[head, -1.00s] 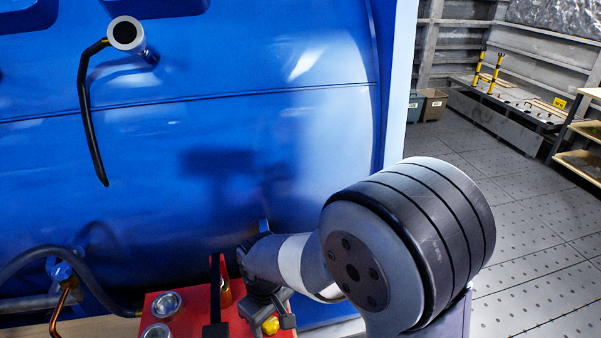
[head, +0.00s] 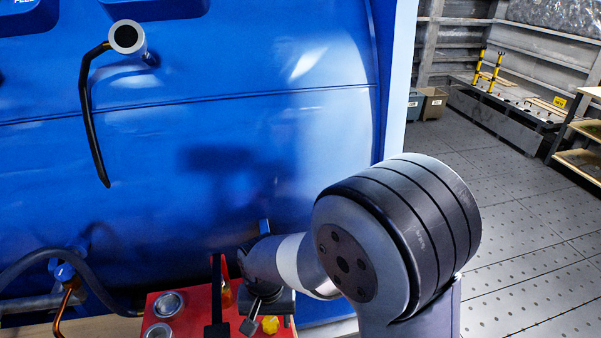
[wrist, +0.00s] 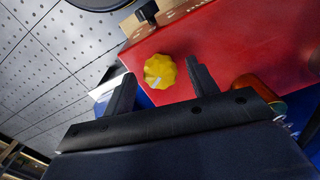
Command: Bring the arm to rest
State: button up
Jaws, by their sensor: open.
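My gripper (wrist: 160,92) is open in the wrist view, its two dark fingers spread apart with nothing between them that I can see held. A yellow knob (wrist: 159,71) on a red panel (wrist: 235,45) shows beyond and between the fingertips. In the head view my gripper (head: 262,318) hangs over the red panel (head: 195,300) at the bottom, beside the yellow knob (head: 270,325). I cannot tell whether a finger touches the knob. My arm's large round joint fills the lower right middle of the head view.
A big blue machine body (head: 230,140) stands close behind the arm. A black lever (head: 92,110) hangs from its face at upper left. A dark hose (head: 60,255) runs at lower left. Open perforated floor (head: 525,240) lies to the right, with bins (head: 433,104) and shelving (head: 585,135) beyond.

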jog(key=m, duration=0.4)
jog(key=shift+p, duration=0.35)
jog(key=shift+m+p, duration=0.3)
jog(key=shift+m, duration=1.3)
jog(key=shift+r, duration=0.1)
